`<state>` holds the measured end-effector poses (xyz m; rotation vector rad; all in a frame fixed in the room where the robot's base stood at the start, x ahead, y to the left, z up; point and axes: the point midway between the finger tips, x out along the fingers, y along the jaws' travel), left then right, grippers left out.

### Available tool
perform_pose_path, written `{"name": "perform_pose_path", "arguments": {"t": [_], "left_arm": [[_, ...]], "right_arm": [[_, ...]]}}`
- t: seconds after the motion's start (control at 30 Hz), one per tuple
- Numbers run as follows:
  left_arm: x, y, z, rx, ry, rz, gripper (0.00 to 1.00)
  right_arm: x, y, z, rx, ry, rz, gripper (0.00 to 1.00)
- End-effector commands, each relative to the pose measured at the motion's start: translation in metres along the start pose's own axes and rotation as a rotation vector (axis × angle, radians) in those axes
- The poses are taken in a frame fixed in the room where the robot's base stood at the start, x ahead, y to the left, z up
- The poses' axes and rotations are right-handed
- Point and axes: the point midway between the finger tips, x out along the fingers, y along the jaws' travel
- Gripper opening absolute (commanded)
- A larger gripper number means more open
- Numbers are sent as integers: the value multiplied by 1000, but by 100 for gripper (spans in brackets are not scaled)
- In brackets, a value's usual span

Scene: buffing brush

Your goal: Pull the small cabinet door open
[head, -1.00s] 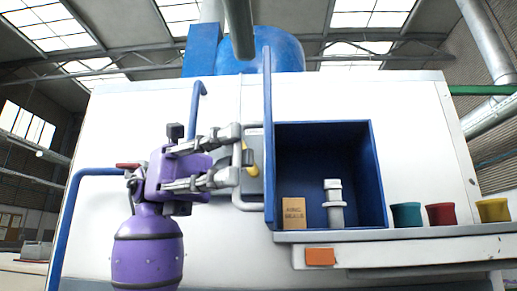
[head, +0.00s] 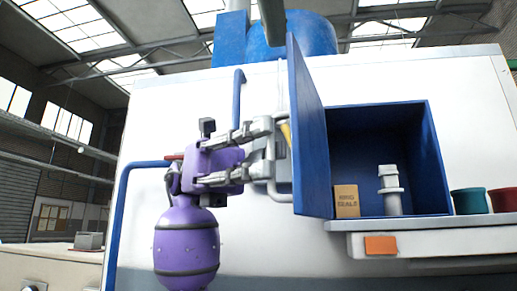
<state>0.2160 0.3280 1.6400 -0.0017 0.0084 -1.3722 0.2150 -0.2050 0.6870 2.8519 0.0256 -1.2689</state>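The small cabinet (head: 438,155) is a blue open-fronted box set in a white housing. Its blue door (head: 312,130) stands open on the cabinet's left side, its inner face turned partly toward me. A grey bar handle (head: 281,190) is on the door's outer side, partly hidden by the door and my gripper. My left gripper (head: 267,149), with a purple body, is at this handle, left of the door. Its two grey fingers are spread apart, one above the other; the exact contact with the handle is hard to tell. My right gripper is out of view.
Inside the cabinet stand a small brown box (head: 347,201) and a white fitting (head: 389,190). A ledge (head: 440,223) below holds a teal cup (head: 468,201) and a red cup (head: 503,198). An orange block (head: 381,245) is on the ledge's front. A blue pipe (head: 122,210) runs at left.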

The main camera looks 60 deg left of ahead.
Motion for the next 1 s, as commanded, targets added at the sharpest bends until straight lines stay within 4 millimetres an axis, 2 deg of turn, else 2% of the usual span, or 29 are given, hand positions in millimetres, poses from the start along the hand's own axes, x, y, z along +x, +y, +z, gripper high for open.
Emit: {"name": "perform_pose_path", "arguments": {"t": [0.03,0.67,0.77,1.0], "left_arm": [[-2,5,3,-9,-16,9,12],[-3,3,1,-6,-5,7,13],[-14,3,2,-6,-8,7,13],[-54,2,2,-6,-9,6,13]], "right_arm": [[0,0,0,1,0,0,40],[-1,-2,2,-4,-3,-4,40],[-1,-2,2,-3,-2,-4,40],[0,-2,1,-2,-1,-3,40]]}}
